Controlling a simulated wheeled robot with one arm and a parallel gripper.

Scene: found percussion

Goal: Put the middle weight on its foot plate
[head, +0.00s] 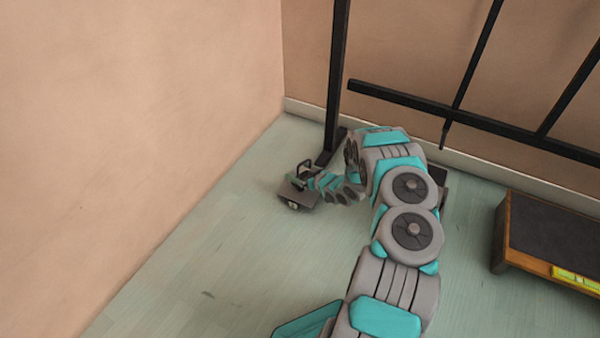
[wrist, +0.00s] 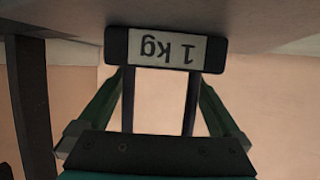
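A dark weight (head: 297,194) with an upright loop handle is at the left of the head view, low over or on the floor; I cannot tell which. In the wrist view the weight (wrist: 117,46) shows a white label reading "1 kg", upside down. My gripper (head: 312,180) reaches it from the right. In the wrist view the green fingers of my gripper (wrist: 160,82) lie against the outsides of the two handle posts and appear shut on them. A dark plate (head: 439,175) on the floor is partly hidden behind my arm; I cannot tell whether it is the foot plate.
A black frame post (head: 338,75) stands on a dark base just behind the weight. A black rail (head: 430,108) crosses toward the right. A low wooden box with a dark top (head: 555,235) stands at the right. The floor (head: 200,270) at lower left is clear up to the wall.

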